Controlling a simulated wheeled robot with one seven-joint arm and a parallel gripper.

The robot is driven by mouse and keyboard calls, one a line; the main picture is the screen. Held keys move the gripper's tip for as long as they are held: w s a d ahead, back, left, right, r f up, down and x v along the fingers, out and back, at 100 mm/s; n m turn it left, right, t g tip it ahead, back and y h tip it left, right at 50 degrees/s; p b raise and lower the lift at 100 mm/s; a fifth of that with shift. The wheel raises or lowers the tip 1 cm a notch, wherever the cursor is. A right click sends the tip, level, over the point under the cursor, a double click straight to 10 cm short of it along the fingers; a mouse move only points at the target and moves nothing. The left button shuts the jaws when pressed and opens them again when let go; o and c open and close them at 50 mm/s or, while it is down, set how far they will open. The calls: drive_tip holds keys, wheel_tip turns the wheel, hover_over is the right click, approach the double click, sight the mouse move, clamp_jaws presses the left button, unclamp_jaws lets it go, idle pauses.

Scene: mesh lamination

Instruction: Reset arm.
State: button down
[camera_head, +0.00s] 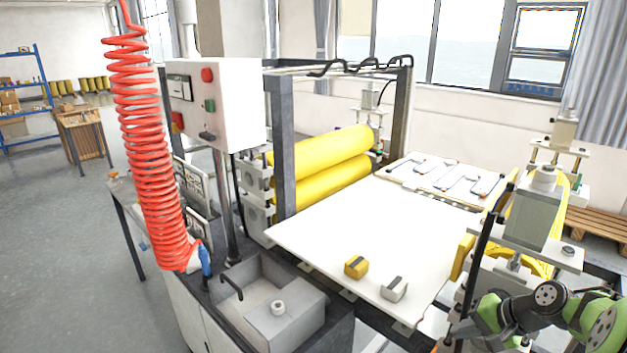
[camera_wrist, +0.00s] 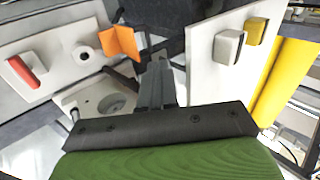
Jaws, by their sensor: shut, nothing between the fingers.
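My gripper (camera_wrist: 156,70) shows in the wrist view, with its narrow grey fingers together and nothing between them. The black mount and green wrist part fill the bottom of that view. In the head view, my green and black arm (camera_head: 548,308) is at the lower right, beside the machine; the fingers cannot be made out there. In the wrist view, the fingers point toward the gap between the white board (camera_wrist: 203,75) and the sink unit (camera_wrist: 70,100). They appear apart from both, though depth is hard to judge.
The white board (camera_head: 350,225) holds a yellow block (camera_head: 356,267) and a grey-white block (camera_head: 394,289) near its front edge. Yellow rollers (camera_head: 325,150), a control box (camera_head: 230,105), a red coiled hose (camera_head: 145,140) and a roller stand (camera_head: 530,215) surround it. Floor (camera_head: 60,230) is clear at left.

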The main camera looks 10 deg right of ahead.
drive_tip(key=s+a+r+n+g+h, duration=0.1)
drive_tip(key=s+a+r+n+h, duration=0.15)
drive_tip(key=a+r, duration=0.45)
drive_tip(key=s+a+r+n+g+h, duration=0.1)
drive_tip(key=s+a+r+n, duration=0.3)
drive_tip(key=a, duration=0.8)
drive_tip(key=s+a+n, duration=0.1)
drive_tip(key=s+a, duration=0.1)
drive_tip(key=s, duration=0.5)
drive_tip(key=s+a+r+n+t+h, duration=0.1)
drive_tip(key=s+a+n, duration=0.1)
drive_tip(key=s, duration=0.5)
drive_tip(key=shift+s+a+r+t, duration=0.2)
drive_tip(key=shift+a+t, duration=0.1)
drive_tip(key=shift+a, duration=0.2)
